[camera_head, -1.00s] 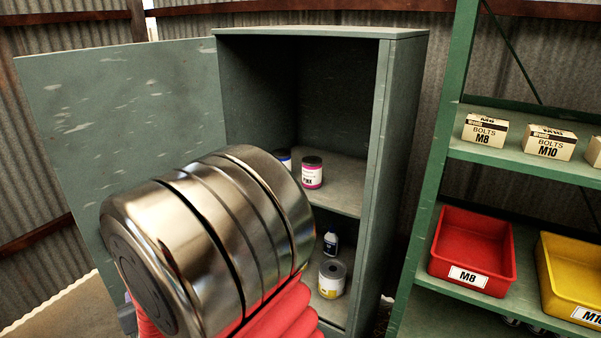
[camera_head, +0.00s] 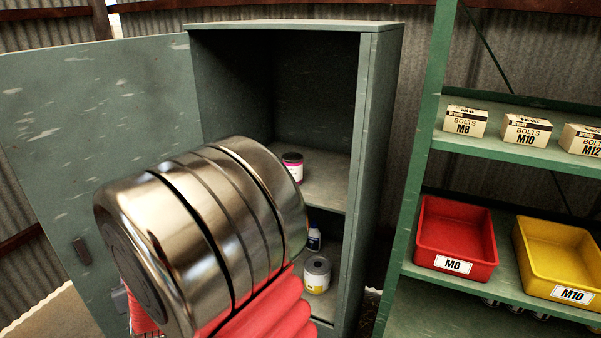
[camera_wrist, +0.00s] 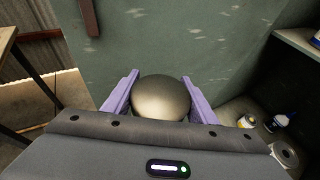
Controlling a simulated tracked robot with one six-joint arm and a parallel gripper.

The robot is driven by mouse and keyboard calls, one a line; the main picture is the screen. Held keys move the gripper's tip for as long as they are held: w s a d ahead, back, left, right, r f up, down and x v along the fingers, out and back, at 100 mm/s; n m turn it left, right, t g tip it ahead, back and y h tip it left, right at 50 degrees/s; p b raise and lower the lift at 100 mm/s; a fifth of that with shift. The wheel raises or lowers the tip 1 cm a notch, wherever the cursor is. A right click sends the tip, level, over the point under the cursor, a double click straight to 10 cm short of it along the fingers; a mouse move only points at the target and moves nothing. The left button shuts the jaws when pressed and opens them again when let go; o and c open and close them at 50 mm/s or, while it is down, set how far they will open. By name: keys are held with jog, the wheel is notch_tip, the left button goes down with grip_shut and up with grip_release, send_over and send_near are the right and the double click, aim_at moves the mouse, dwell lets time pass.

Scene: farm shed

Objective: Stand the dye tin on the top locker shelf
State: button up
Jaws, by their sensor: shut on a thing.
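My gripper (camera_wrist: 160,78) shows in the wrist view, its two purple fingers closed around a round, dull metallic thing (camera_wrist: 161,97). Only its smooth top shows, so no label can be read; it looks like the dye tin. It is held in front of the open locker door. In the head view my arm hides the gripper and the held thing. The green locker (camera_head: 382,130) stands open behind my arm. Its upper shelf (camera_head: 328,190) holds a dark-lidded jar with a pink label (camera_head: 293,167) near the left.
Below that shelf are a blue-and-white bottle (camera_head: 314,238) and a grey-topped can (camera_head: 317,274). The open locker door (camera_head: 90,130) spreads left. A green rack with bolt boxes (camera_head: 466,120), a red bin (camera_head: 455,240) and a yellow bin (camera_head: 562,258) stands right. The upper shelf's right part looks clear.

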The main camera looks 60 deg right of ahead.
jog(key=s+d+r+m+g+h, duration=0.1)
jog(key=d+r+m+g+h, duration=0.4)
jog(key=d, duration=0.9)
jog(key=d+r+m+h, duration=0.2)
jog(key=d+r, duration=0.5)
jog(key=d, duration=0.7)
jog(key=s+d+r+m+g, duration=0.3)
jog(key=s+d, duration=0.4)
jog(key=d, duration=0.3)
jog(key=s+d+r+m+g, duration=0.2)
jog(key=s+d, duration=0.5)
jog(key=d, duration=0.4)
jog(key=s+d+r+m+g+h, duration=0.1)
jog(key=s+d+r+m+g, duration=0.2)
jog(key=s+d, duration=0.5)
jog(key=d+m+g, duration=0.1)
jog(key=d+g, duration=0.1)
jog(key=shift+d+r+g, duration=0.3)
jog(key=shift+r, duration=0.05)
notch_tip(320, 180, down, 6)
jog(key=shift+f, duration=0.15)
